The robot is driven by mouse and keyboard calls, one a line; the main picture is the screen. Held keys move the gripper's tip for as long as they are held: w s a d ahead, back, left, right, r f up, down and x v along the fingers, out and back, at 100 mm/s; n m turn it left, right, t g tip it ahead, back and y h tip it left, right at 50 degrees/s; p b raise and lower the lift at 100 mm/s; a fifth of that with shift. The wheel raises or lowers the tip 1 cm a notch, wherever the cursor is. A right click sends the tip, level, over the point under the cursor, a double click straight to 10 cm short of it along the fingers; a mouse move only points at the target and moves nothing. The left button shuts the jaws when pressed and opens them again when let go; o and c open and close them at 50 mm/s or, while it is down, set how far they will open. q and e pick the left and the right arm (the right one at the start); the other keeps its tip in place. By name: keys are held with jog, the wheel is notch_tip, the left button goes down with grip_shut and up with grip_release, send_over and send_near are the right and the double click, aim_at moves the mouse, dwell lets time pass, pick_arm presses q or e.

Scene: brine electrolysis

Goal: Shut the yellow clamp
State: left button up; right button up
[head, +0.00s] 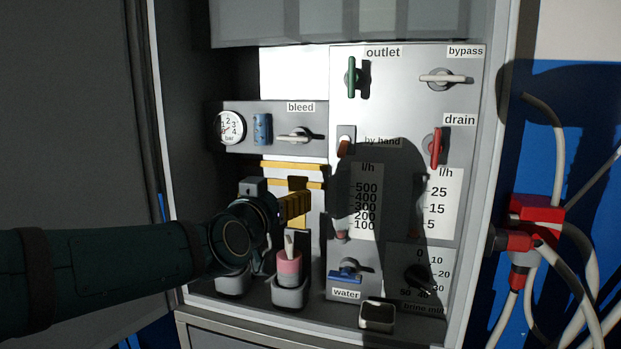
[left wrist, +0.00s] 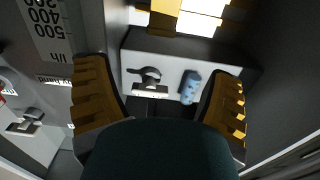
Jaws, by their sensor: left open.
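Yellow parts, which I take for the yellow clamp (head: 294,166), show as bars on a pale plate below the bleed panel. Yellow also shows at the top edge of the left wrist view (left wrist: 198,22). Whether the clamp is open or shut cannot be told. My left gripper (head: 296,206) reaches in from the left, just below the yellow bars, and its own yellow-orange fingers cover part of the plate. In the left wrist view the gripper (left wrist: 160,95) has its fingers spread wide, with nothing held between them. My right gripper is not in view.
The bleed valve (head: 300,135), blue cylinder (head: 262,129) and gauge (head: 230,127) are above the gripper. A pink-topped item (head: 289,264) stands in a grey holder close below it. The water valve (head: 345,276) and drain valve (head: 436,148) are to the right. Cabinet walls flank the space.

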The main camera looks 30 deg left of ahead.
aim_at(297, 179)
pick_arm(q)
jog(key=p+x, duration=0.1)
jog(key=x, duration=1.2)
jog(key=shift+w+a, duration=0.1)
jog(key=shift+w, duration=0.3)
